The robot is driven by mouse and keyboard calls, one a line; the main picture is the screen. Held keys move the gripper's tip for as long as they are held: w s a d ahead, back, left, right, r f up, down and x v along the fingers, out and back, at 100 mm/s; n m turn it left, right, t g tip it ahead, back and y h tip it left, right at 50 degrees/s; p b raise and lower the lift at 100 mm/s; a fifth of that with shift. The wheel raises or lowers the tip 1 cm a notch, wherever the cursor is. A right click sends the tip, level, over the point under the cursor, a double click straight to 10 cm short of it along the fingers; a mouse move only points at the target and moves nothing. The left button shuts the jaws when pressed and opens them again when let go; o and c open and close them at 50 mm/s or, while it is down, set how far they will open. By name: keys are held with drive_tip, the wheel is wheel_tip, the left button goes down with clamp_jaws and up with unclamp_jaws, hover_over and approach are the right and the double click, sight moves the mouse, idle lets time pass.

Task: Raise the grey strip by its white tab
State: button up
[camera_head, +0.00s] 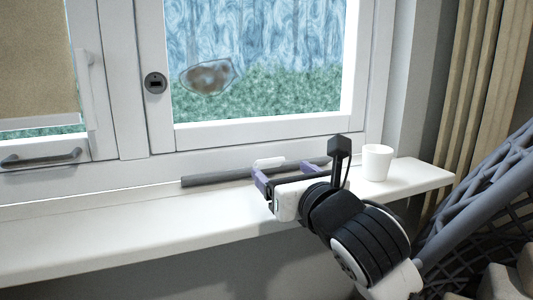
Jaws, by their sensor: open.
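The grey strip (215,178) is a long dark bar lying on the white windowsill along the foot of the window. Its white tab (268,163) stands up from the strip near the strip's middle. My gripper (282,172) has purple fingers spread apart and is empty. It reaches in from the front right, with one finger left of the tab and the other to its right. The fingers look close to the strip, but I cannot tell whether they touch it. My gripper hides part of the strip behind it.
A white cup (377,162) stands on the windowsill (120,237) close to the right of my arm. The window frame (260,132) rises behind the strip. Beige curtains (465,90) and a grey lattice structure (480,200) are at the right. The left part of the sill is clear.

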sight(272, 162)
drive_tip(key=p+x, duration=0.2)
drive_tip(key=x, duration=0.7)
drive_tip(key=shift+w+a, duration=0.1)
drive_tip(key=shift+w, duration=0.05)
drive_tip(key=c, duration=1.4)
drive_tip(key=p, duration=0.1)
drive_tip(key=r+g+p, duration=0.1)
drive_tip(key=shift+w+a+r+h+p, duration=0.1)
drive_tip(key=shift+w+r+h+p, duration=0.15)
drive_tip(key=shift+w+h+p, duration=0.1)
drive_tip(key=shift+w+a+r+g+h+p, duration=0.15)
drive_tip(key=shift+w+g+h+p, duration=0.2)
drive_tip(key=shift+g+p, duration=0.65)
drive_tip(key=shift+w+a+g+p, duration=0.1)
drive_tip(key=shift+w+g+p, duration=0.05)
drive_tip(key=shift+g+p, duration=0.3)
drive_tip(key=shift+f, duration=0.25)
drive_tip(key=o, duration=1.4)
